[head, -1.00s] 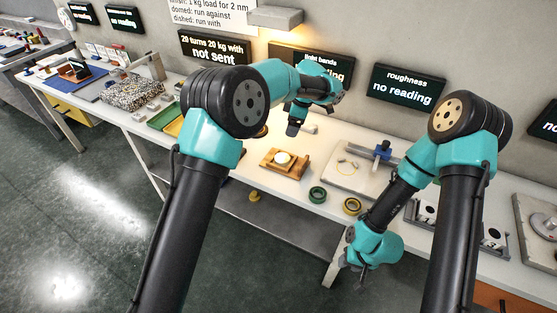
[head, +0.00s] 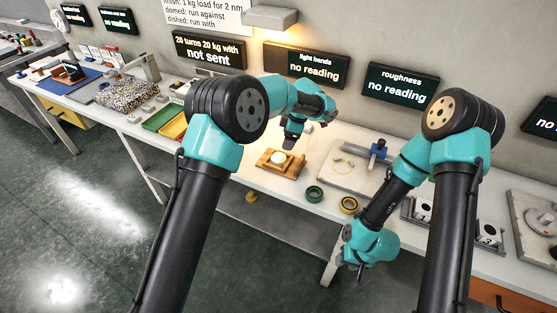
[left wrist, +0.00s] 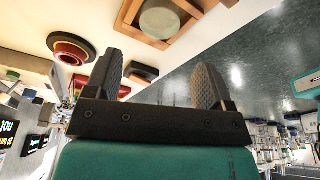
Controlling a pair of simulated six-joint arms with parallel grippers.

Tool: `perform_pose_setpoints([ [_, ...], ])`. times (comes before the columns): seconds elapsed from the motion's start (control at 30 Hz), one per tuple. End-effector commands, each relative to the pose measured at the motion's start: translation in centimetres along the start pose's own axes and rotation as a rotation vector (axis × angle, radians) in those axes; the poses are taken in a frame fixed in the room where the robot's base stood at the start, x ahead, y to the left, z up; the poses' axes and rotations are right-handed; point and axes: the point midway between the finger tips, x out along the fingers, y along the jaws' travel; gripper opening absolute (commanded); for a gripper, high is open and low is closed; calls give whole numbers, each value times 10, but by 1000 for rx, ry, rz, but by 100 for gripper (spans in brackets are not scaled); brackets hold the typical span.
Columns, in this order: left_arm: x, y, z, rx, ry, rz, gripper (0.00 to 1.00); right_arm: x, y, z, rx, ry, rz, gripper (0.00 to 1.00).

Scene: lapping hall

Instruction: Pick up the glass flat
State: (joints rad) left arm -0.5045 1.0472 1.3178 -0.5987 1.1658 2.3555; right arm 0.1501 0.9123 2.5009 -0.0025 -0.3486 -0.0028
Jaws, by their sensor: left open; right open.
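A pale round disc that looks like the glass flat (head: 278,157) sits in a wooden tray (head: 291,173) on the white bench. In the left wrist view the disc (left wrist: 160,19) shows at the top, within the square wooden frame (left wrist: 124,29). My left gripper (head: 290,143) is above and just behind the disc, apart from it. Its two dark fingers (left wrist: 162,72) are spread with nothing between them. My right gripper (head: 352,268) hangs low in front of the bench edge, away from the disc; its fingers are small and hard to see.
A green ring (head: 314,194) and a yellow-and-black ring (head: 348,205) lie right of the tray. A pale plate (head: 345,180) with a blue-topped device (head: 378,149) stands beyond them. Green and yellow trays (head: 162,117) are at the left, near my left arm.

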Motion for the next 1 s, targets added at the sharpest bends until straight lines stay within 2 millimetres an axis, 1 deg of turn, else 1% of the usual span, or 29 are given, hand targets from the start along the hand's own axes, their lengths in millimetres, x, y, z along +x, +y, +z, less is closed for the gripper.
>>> perform_pose_setpoints([
  [0.03,10,0,-1,-1,0,-3,76,0,0,0,0,0,0,43],
  [0.1,22,0,-1,-1,0,-3,76,0,0,0,0,0,0,43],
  [0.2,38,0,0,0,1,-2,76,0,0,0,0,0,0,43],
  [0.3,48,0,-1,-1,0,-2,76,0,0,0,0,0,0,43],
  [0.4,52,0,-1,-1,-1,-1,76,0,0,0,0,0,0,43],
  [0.77,55,0,-1,-1,-1,-1,76,0,0,0,0,0,0,43],
  [0.87,63,0,-2,-1,0,-1,76,0,0,0,0,0,0,43],
  [1.0,83,-2,-5,0,0,-3,76,0,0,0,0,0,0,43],
])
